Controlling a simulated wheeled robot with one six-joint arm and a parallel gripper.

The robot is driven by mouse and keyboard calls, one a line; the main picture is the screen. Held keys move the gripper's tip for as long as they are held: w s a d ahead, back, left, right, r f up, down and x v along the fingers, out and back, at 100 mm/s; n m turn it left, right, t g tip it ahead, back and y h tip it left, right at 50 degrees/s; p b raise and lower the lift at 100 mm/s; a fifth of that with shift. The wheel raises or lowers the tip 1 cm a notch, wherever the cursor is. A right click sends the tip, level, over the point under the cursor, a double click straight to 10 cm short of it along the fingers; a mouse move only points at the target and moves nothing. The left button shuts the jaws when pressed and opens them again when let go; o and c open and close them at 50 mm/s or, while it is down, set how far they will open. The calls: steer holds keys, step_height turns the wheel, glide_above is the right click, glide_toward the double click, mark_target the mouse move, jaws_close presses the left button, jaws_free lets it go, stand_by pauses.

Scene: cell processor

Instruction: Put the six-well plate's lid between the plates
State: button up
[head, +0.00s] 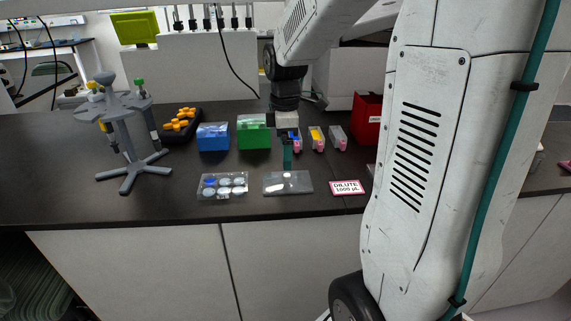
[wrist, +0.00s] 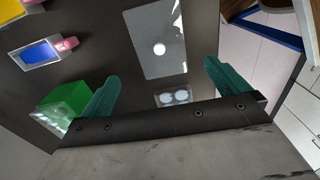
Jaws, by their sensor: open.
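The six-well plate (head: 222,186) is clear with round wells and lies near the bench's front edge in the head view. In the wrist view, part of it (wrist: 176,97) shows between the fingers, partly cut off by my gripper's body. A flat, pale, see-through rectangle with a small round white spot, seemingly the lid (head: 299,186), lies on the bench to the right of the plate, apart from it. It also shows in the wrist view (wrist: 150,22). My gripper (head: 287,158) is open and empty, with teal fingers pointing down above the bench behind the lid; its fingertips (wrist: 160,78) are spread apart.
A blue box (head: 213,137) and a green box (head: 253,134) stand behind. Small tubs (head: 317,139) and a red box (head: 367,120) are to the right. A DILUTE label (head: 347,187) lies right of the lid. A pipette stand (head: 127,140) is at left.

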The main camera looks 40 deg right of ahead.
steer(key=s+a+r+m, duration=0.6)
steer(key=s+a+r, duration=0.1)
steer(key=s+a, duration=0.35)
steer(key=s+a+f+m+t, duration=0.1)
steer(key=s+a+m, duration=0.3)
steer(key=s, duration=0.6)
steer(key=shift+s+m, duration=0.35)
steer(key=shift+m, duration=0.25)
steer(key=shift+f, duration=0.1)
